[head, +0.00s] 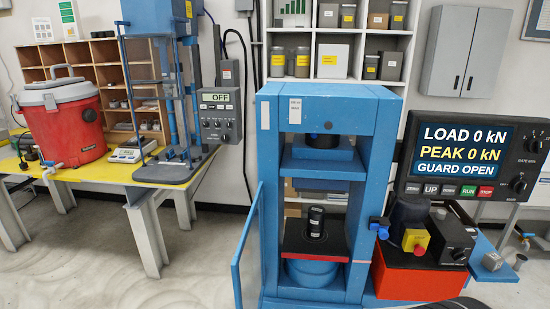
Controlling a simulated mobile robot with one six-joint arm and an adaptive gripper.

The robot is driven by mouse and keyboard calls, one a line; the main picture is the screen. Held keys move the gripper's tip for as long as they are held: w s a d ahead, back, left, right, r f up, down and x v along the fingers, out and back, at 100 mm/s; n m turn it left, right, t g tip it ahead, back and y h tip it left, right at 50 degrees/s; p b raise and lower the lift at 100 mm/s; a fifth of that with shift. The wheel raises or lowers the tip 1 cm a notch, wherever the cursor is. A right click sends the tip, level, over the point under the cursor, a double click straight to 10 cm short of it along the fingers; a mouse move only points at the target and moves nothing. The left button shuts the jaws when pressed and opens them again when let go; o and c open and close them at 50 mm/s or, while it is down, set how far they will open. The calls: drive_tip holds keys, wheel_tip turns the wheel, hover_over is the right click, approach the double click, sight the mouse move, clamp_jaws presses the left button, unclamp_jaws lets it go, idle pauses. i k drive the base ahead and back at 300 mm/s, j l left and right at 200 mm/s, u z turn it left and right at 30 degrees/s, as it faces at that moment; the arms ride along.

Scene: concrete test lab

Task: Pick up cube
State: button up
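I see no object that I can clearly tell is a cube. A dark, upright, cylinder-like piece with pale markings (315,222) stands on the dark lower platen (290,240) of the blue press (268,160). A small grey block-like piece (492,261) sits on the blue surface at the right; its exact shape is too small to tell. The press's guard door (247,258) stands open at the left. My gripper is not in view.
The display (468,155) reads LOAD 0 kN, PEAK 0 kN, GUARD OPEN. A red control base (400,282) with a stop button (416,241) stands right of the press. A yellow table (90,172) holds a red bucket (62,125). The floor at front left is clear.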

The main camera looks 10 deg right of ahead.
sight(492, 260)
drive_tip(key=z, duration=1.75)
drive_tip(key=i+u, duration=0.15)
drive_tip(key=i, duration=0.3)
drive_tip(key=i+l+u, duration=0.1)
drive_tip(key=i, duration=0.35)
drive_tip(key=i+l+u, duration=0.15)
drive_tip(key=i, duration=0.25)
drive_tip(key=i+l+u, duration=0.15)
drive_tip(key=i, duration=0.3)
drive_tip(key=l, duration=0.1)
